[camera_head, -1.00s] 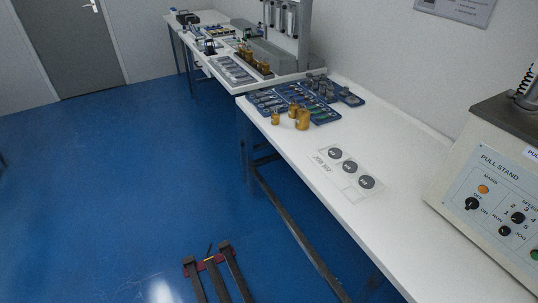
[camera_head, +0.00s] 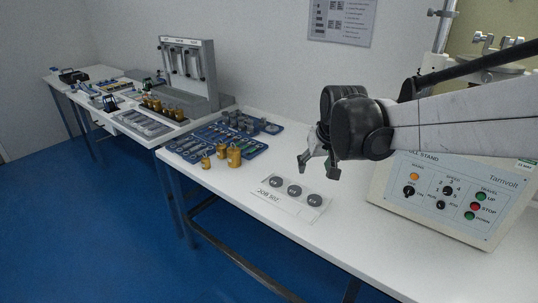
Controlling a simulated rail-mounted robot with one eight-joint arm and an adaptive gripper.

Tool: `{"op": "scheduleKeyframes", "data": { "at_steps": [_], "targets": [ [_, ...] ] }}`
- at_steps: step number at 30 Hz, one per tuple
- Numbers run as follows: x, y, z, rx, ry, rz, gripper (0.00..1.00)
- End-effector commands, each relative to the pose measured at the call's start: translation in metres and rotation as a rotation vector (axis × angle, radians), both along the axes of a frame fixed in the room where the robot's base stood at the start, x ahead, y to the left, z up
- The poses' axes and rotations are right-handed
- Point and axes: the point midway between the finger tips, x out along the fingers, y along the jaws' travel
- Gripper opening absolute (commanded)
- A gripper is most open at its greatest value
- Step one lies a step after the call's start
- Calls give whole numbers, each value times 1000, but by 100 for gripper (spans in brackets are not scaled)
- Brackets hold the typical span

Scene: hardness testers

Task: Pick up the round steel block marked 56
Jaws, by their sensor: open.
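Three round grey steel blocks, a left one (camera_head: 276,182), a middle one (camera_head: 294,190) and a right one (camera_head: 314,200), lie in a row on a white card (camera_head: 284,204). The card reads roughly "JOB 302" and lies on the white bench. The marks on the blocks are too small to read, so I cannot tell which is 56. My gripper (camera_head: 318,171) is open and empty, with its fingers pointing down. In the picture it is just above the right end of the row; its height over the blocks is hard to judge.
The pull stand (camera_head: 450,200) fills the right of the bench, behind and below my arm. Blue trays (camera_head: 215,137) with metal parts and brass weights (camera_head: 234,156) stand left of the card. A grey rack (camera_head: 188,68) stands farther back. The bench's front strip is clear.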

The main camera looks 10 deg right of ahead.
Motion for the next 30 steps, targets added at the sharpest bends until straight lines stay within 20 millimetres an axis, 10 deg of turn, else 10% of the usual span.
{"op": "scheduleKeyframes", "data": {
  "at_steps": [12,30],
  "targets": [
    [110,-3,-80,-1,64,17,49],
    [156,-3,-154,0,85,23,49]
  ]
}}
